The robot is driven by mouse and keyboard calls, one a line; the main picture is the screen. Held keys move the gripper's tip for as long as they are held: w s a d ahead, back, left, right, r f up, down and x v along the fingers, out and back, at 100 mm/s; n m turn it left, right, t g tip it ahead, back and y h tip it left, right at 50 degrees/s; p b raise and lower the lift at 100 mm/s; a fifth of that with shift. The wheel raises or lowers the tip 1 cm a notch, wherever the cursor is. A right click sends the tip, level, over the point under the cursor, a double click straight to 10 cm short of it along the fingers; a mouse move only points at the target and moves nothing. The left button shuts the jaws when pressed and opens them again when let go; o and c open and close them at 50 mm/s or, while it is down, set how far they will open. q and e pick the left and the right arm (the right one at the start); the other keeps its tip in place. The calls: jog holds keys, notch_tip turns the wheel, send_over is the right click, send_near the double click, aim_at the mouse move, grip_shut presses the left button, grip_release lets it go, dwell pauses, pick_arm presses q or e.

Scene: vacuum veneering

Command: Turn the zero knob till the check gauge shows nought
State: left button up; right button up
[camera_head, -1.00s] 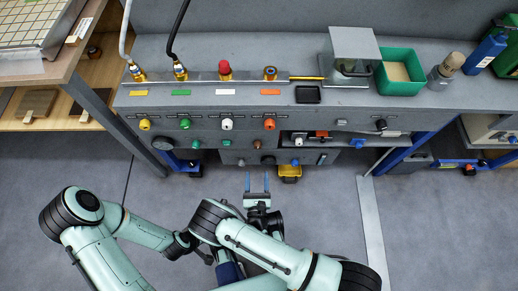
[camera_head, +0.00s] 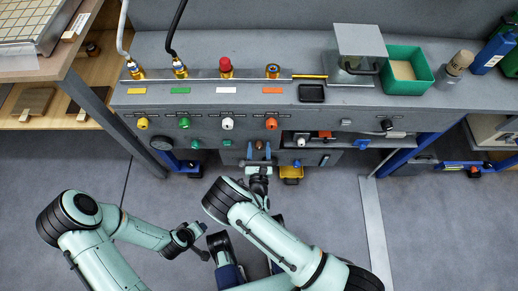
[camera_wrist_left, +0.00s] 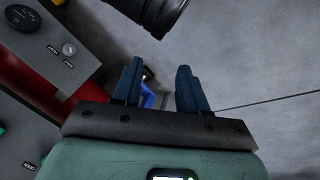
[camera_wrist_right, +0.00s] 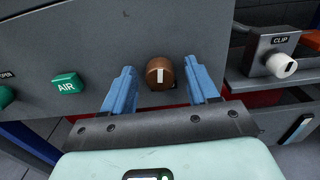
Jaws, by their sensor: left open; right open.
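A brown knob (camera_wrist_right: 160,73) with a white line on its face sits on the grey panel; I see no label on it. It also shows in the head view (camera_head: 259,145). My right gripper (camera_wrist_right: 162,88) is open, with one blue finger on each side of this knob; I cannot tell whether they touch it. A round black gauge (camera_head: 162,143) is at the left end of the panel, and in the left wrist view (camera_wrist_left: 22,18); its reading is too small to tell. My left gripper (camera_wrist_left: 158,88) is open and empty, away from the panel.

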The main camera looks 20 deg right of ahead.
jog(key=c, duration=1)
jog(key=shift+n+p, duration=0.35)
jog(key=shift+n, duration=0.55)
jog(key=shift+c, duration=0.2)
pick_arm(q)
jog(key=shift+s+d+r, duration=0.4)
jog(key=shift+s+r, duration=0.05)
jog(key=shift+s, duration=0.25)
pick_arm(e)
jog(key=shift+n, duration=0.6)
jog(key=o, duration=1)
jog(key=shift+o, duration=0.2)
jog(key=shift+s, duration=0.1)
pick_arm(q)
jog(key=shift+g+h, duration=0.5)
jog(key=shift+g, duration=0.3)
jog(key=s+r+p, duration=0.1)
jog(key=s+d, duration=0.1)
jog(key=s+r+p, duration=0.1)
jog(key=shift+s+d+r+p, duration=0.3)
jog(key=shift+s+d+r, duration=0.05)
jog(key=shift+d, duration=0.05)
pick_arm(e)
jog(key=v, duration=1.3)
jog(key=shift+s, duration=0.15)
